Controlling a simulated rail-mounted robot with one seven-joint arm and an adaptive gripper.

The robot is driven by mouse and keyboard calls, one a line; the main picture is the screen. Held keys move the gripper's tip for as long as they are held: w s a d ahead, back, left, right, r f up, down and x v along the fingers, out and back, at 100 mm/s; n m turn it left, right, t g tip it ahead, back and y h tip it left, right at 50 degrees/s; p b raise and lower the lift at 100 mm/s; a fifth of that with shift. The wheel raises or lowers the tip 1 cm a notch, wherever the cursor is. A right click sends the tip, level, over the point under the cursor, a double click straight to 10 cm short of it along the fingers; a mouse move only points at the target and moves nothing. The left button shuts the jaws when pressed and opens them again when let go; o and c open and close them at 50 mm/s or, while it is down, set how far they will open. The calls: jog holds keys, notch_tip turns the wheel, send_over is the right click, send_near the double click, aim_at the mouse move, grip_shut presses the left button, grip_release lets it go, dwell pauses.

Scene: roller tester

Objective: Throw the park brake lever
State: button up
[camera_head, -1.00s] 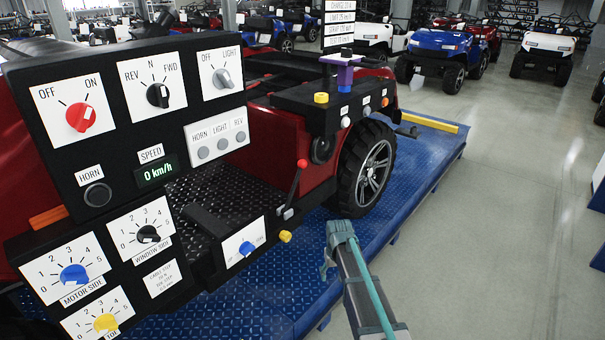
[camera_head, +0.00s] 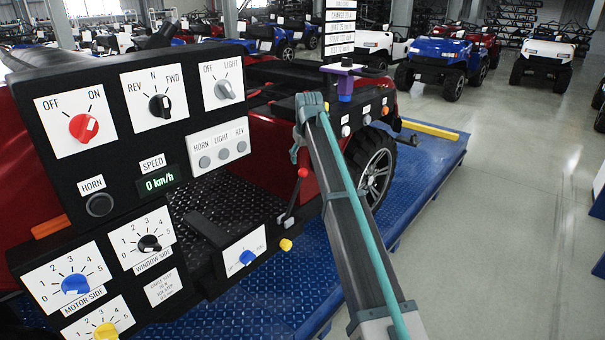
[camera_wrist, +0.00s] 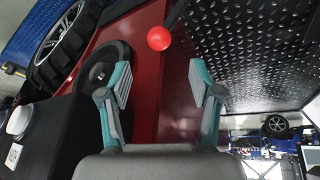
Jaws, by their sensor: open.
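A lever with a round red knob (camera_head: 302,172) stands at the right side of the black floor tray in the head view. Its dark stem leans up and slightly right from its base. The red knob (camera_wrist: 159,38) also shows in the wrist view, just beyond the fingertips and roughly between them from side to side. My gripper (camera_wrist: 161,82) is open and empty, and its fingers are apart from the knob.
A black control panel (camera_head: 130,75) with knobs fills the left. A wheel (camera_head: 376,172) is behind my arm. The blue platform (camera_head: 425,185) has free room at the right.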

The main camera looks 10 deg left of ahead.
aim_at(303, 170)
jog(key=p+x, duration=0.1)
jog(key=x, duration=0.9)
jog(key=shift+p, duration=0.35)
